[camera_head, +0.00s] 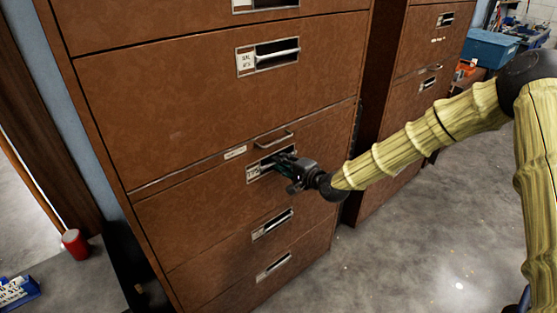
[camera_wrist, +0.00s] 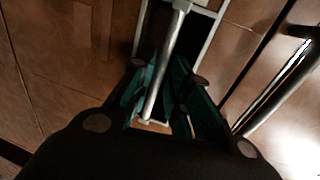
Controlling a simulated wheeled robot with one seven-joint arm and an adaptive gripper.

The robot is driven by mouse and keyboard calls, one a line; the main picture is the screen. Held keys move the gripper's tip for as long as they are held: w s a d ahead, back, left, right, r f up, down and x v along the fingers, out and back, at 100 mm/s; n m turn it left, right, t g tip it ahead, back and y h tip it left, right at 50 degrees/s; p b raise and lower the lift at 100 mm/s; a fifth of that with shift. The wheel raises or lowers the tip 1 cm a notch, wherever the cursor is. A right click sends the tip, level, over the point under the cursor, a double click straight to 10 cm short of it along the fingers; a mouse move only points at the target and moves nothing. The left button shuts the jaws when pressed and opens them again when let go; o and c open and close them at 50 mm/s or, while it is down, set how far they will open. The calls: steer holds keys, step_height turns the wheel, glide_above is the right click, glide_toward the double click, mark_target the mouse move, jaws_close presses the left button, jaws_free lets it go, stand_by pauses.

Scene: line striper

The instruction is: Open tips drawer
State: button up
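The drawer I take as the tips drawer is a brown front (camera_head: 215,205) in the tall cabinet, with a small label (camera_head: 252,173) whose text is hard to read beside its recessed handle. It looks closed, flush with the cabinet face. My gripper (camera_head: 283,164) is at this handle and hides most of it in the head view. In the wrist view the pale bar handle (camera_wrist: 165,70) runs between the dark green fingers of my gripper (camera_wrist: 160,75). The fingers stand apart on either side of the bar, with gaps visible. Contact with the bar is unclear.
A thin handle (camera_head: 274,139) sits just above, and a larger drawer with a bar handle (camera_head: 275,55) is higher. Two more handles (camera_head: 272,224) are below. A second cabinet (camera_head: 405,100) stands right. A red cup (camera_head: 74,243) is at lower left. Grey floor is clear at lower right.

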steer(key=shift+x, duration=1.15)
jaws_close()
